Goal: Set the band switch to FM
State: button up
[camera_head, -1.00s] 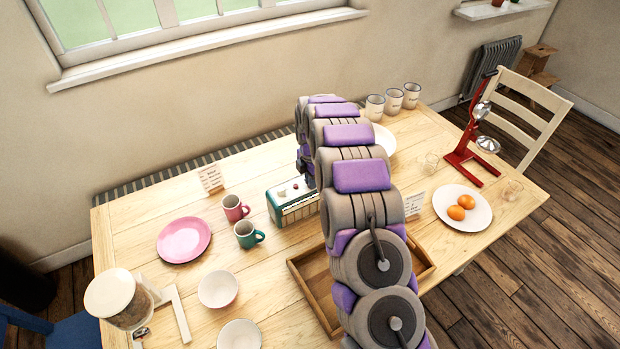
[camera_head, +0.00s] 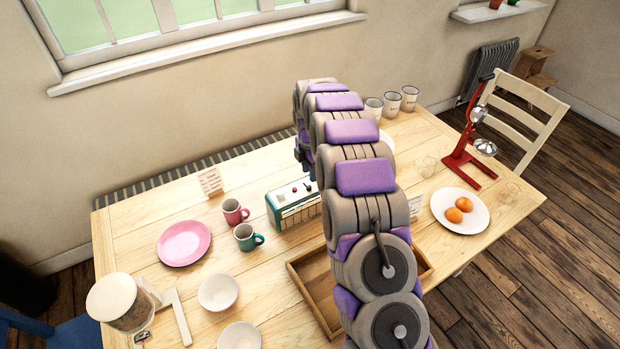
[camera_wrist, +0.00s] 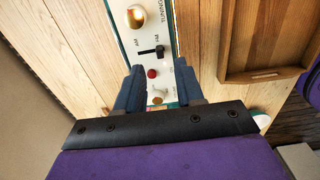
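The radio (camera_head: 292,205) is a teal and cream box with a pale top panel, standing on the table beside my arm. In the wrist view its panel (camera_wrist: 172,14) carries a gold tuning knob, a black band switch (camera_wrist: 150,51), a red button (camera_wrist: 152,73) and a small knob or toggle. The switch lies crosswise between the AM and FM labels. Its raised black nub appears toward the right, FM-side end. My gripper (camera_wrist: 160,70) is open, its fingers apart on either side of the panel near the red button. Contact cannot be told. In the head view my arm hides part of the radio.
A wooden tray (camera_head: 303,276) lies in front of the radio. A red mug (camera_head: 233,211) and a green mug (camera_head: 247,237) stand close to its left. A small card (camera_head: 211,182) stands behind the mugs. A plate (camera_head: 442,215) with oranges is at the right.

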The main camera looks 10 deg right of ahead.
aim_at(310, 186)
notch_tip(310, 186, up, 11)
jog(key=p, duration=0.1)
jog(key=shift+p, duration=0.35)
